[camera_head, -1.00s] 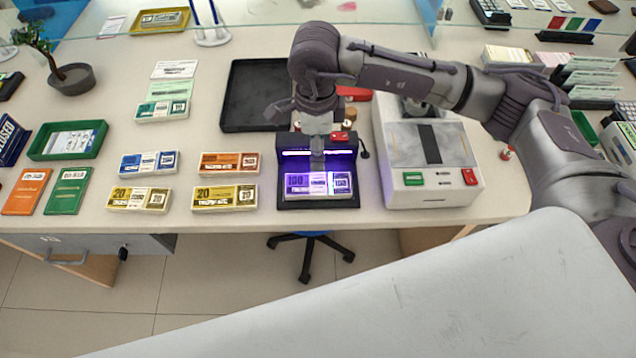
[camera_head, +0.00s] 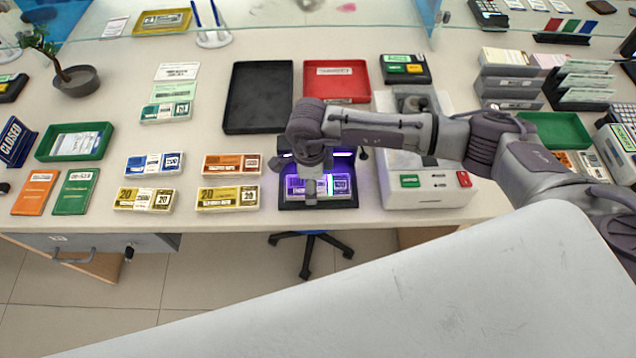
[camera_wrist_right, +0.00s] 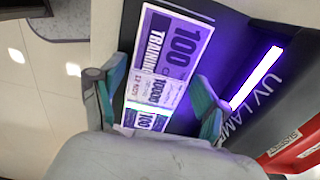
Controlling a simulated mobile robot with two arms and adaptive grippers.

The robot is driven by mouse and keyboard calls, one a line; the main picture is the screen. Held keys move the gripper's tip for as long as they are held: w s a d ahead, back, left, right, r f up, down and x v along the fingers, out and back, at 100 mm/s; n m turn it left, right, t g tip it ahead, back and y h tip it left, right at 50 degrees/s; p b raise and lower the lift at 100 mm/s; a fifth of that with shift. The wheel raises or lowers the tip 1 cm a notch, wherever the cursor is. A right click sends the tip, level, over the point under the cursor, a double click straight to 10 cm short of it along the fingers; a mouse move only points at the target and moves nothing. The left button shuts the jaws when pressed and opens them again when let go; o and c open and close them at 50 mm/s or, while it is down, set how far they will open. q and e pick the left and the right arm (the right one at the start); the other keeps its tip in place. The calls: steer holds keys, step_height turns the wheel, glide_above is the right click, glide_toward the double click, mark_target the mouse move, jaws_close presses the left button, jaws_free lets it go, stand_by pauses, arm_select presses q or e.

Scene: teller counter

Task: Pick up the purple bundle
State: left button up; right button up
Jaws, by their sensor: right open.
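The purple bundle (camera_head: 341,185), marked 100, lies on the dark base of the UV lamp (camera_head: 346,205) under a lit violet tube. My right gripper (camera_head: 311,196) hangs over the bundle and hides part of it in the head view. In the right wrist view the bundle (camera_wrist_right: 172,48) runs between the two spread fingers of my right gripper (camera_wrist_right: 155,95), which is open. I cannot tell whether the fingers touch it. My left gripper is not in view.
A white counting machine (camera_head: 430,190) stands just right of the lamp. A black tray (camera_head: 258,95) and a red tray (camera_head: 337,85) lie behind. Yellow (camera_head: 227,198), orange (camera_head: 231,164) and blue (camera_head: 154,164) bundles lie to the left. The counter's front edge is close.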

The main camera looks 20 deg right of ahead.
steer(key=shift+c, duration=0.2)
steer(key=c, duration=0.9)
steer(key=shift+r, duration=0.1)
